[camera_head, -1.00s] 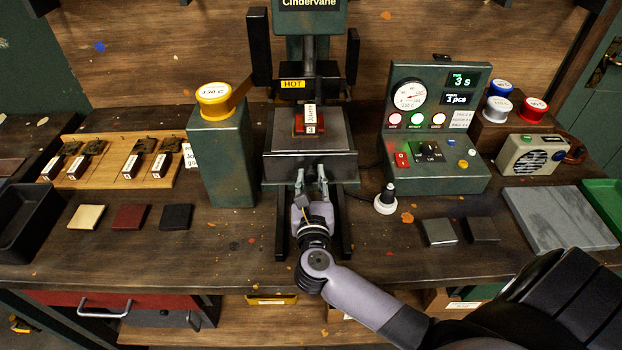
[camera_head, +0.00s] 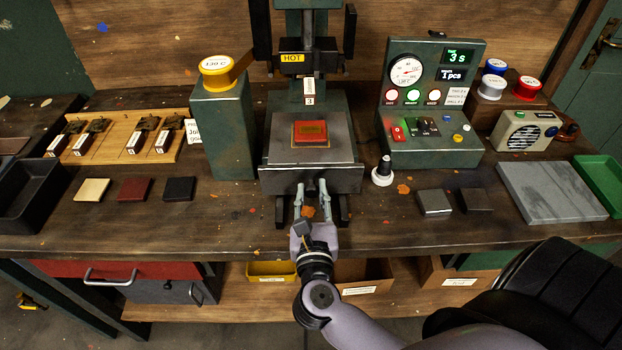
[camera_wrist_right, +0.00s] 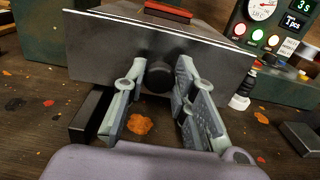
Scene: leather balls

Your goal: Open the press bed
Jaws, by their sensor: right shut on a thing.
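The press bed (camera_head: 340,150) is a dark plate slid out toward me from under the press head (camera_head: 292,66). A red piece (camera_head: 310,131) lies on the bed. My right gripper (camera_head: 313,186) is at the middle of the bed's front edge. In the right wrist view the fingers of my right gripper (camera_wrist_right: 155,88) are on both sides of a round black knob (camera_wrist_right: 159,76) on the front plate (camera_wrist_right: 100,42), and are shut on it. The red piece also shows at the top of that view (camera_wrist_right: 168,11). My left gripper is not in view.
A green post with a yellow cap (camera_head: 217,68) stands left of the press. A control box (camera_head: 430,148) with a gauge and lit lamps stands right of it, with a black-and-white knobbed item (camera_head: 383,172) close to the bed. Small leather squares (camera_head: 134,189) lie at the left front.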

